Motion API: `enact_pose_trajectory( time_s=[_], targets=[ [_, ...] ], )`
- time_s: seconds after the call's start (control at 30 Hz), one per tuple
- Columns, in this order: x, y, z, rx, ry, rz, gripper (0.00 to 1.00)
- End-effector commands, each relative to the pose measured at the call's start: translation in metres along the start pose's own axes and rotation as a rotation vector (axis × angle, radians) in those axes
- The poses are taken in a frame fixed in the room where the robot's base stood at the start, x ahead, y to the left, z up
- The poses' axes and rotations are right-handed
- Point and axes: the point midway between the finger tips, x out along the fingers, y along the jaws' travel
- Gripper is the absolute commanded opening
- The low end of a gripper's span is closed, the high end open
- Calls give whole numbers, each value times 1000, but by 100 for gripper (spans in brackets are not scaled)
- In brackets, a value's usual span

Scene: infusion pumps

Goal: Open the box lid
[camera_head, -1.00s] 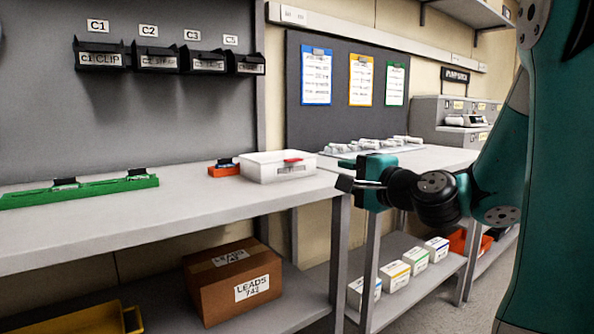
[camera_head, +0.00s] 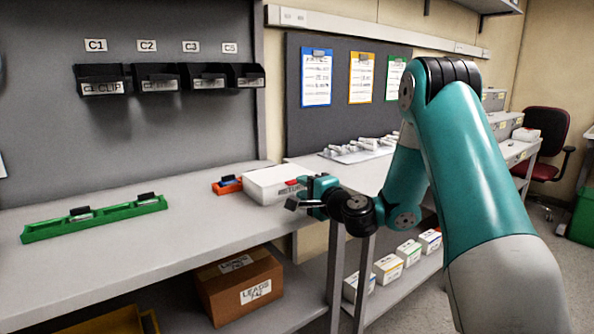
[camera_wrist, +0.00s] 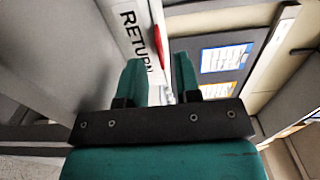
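A white box (camera_head: 262,188) stands on the workbench in the head view, with its lid down. A red tab shows on its front. In the wrist view, the white box (camera_wrist: 124,12) shows its "RETURN" lettering, with the red tab (camera_wrist: 158,38) at the upper middle. My gripper (camera_head: 296,202) is just in front of the box's right end in the head view. In the wrist view, my gripper (camera_wrist: 160,66) has its two fingers apart, with nothing clearly held between them. I cannot tell whether a fingertip touches the box.
A small orange tray (camera_head: 227,186) sits left of the box, and a long green tray (camera_head: 95,219) lies further left. A cardboard box (camera_head: 241,290) is on the shelf below. Bare bench top (camera_head: 185,235) lies in front of the white box.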

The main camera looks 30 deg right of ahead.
Motion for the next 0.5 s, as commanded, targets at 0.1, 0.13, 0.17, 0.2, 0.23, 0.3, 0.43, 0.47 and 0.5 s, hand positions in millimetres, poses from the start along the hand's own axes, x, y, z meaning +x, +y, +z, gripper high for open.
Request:
enact_pose_trajectory(
  time_s=[0.1,0.13,0.17,0.2,0.23,0.3,0.43,0.47,0.5],
  targets=[
    [19,-4,1,0,-3,0,31],
    [23,-3,1,-2,-2,0,31],
    [25,-3,0,0,-2,0,31],
    [29,-2,0,-1,-1,0,31],
    [31,-2,0,-1,-1,0,31],
    [34,-1,0,0,-1,0,31],
    [36,0,0,0,0,0,31],
    [36,0,0,0,0,0,31],
    [36,0,0,0,0,0,31]
  ],
)
